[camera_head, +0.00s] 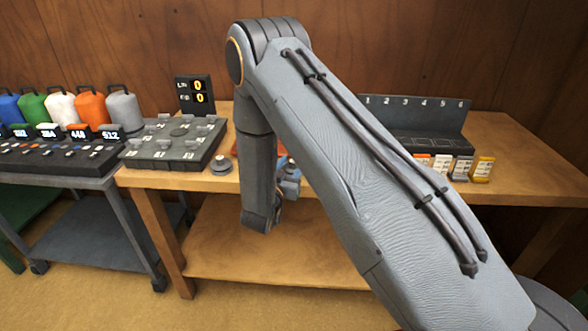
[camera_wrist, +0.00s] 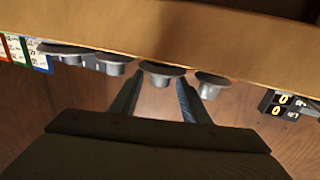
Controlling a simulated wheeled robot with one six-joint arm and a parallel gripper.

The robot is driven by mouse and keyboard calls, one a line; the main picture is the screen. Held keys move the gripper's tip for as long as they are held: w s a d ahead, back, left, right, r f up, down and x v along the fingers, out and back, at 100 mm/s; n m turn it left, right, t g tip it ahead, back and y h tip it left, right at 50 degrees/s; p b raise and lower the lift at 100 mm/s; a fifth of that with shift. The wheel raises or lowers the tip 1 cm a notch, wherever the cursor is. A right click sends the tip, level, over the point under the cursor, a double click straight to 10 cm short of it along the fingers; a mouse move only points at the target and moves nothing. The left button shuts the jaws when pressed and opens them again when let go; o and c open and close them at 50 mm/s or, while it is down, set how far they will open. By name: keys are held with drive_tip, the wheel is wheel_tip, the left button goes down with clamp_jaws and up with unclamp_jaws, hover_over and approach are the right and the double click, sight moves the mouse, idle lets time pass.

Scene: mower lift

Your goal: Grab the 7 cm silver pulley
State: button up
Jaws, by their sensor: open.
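Several grey-silver pulleys stand in a row on the bench, seen upside down in the wrist view: one at the far left (camera_wrist: 62,48), one left of centre (camera_wrist: 112,64), one at centre (camera_wrist: 161,73) and one to the right (camera_wrist: 211,84). In the head view one pulley (camera_head: 221,165) shows; my arm hides the others.
The wooden bench (camera_head: 519,160) carries a grey block with numbered places (camera_head: 175,146), a display (camera_head: 195,95) reading zeros, and a numbered rack (camera_head: 412,114) with small boxes (camera_head: 482,169) at right.

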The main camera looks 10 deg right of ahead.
clamp_jaws()
drive_tip(key=shift+r, duration=0.15)
